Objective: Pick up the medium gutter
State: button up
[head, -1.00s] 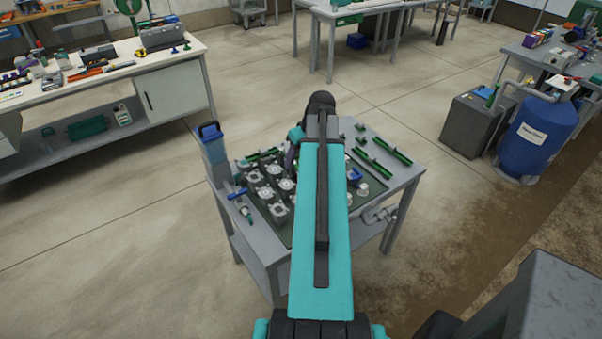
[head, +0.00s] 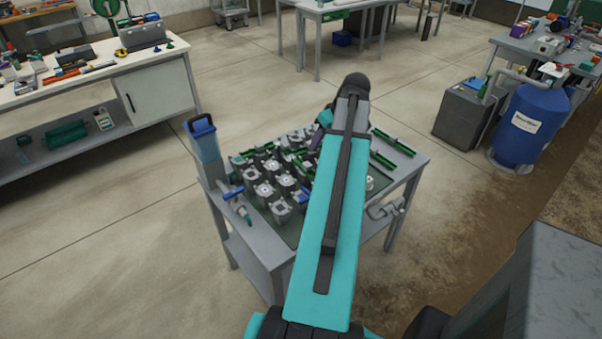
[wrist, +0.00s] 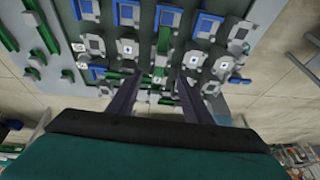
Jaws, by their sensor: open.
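Green gutters of differing length lie on the right part of the small grey table in the head view. A long one (head: 393,143) lies nearest the far right edge, and a shorter one (head: 382,160) lies just before it. I cannot tell for sure which is the medium gutter. Green gutters also show at the left of the wrist view (wrist: 41,34). My gripper (wrist: 159,78) is open and empty, its two dark fingers pointing over the grey and green parts in the middle of the table.
Several grey square fittings (head: 265,190) fill the left and middle of the table. A vise (head: 385,210) is fixed at the right front edge. A blue tank (head: 525,125) stands farther right.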

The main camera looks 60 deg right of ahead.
jog(key=shift+w, duration=0.1)
dwell(0.3)
jog(key=p, duration=0.2)
send_over(308, 164)
jog(key=s, duration=0.2)
jog(key=shift+s+f, duration=0.15)
jog(key=shift+f, duration=3.8)
jog(key=shift+a, duration=0.1)
jog(key=shift+p+x, duration=0.9)
jog(key=shift+x, duration=0.35)
jog(key=shift+p+x, duration=0.45)
jog(key=shift+x, duration=0.9)
jog(key=shift+a, duration=0.1)
grip_shut()
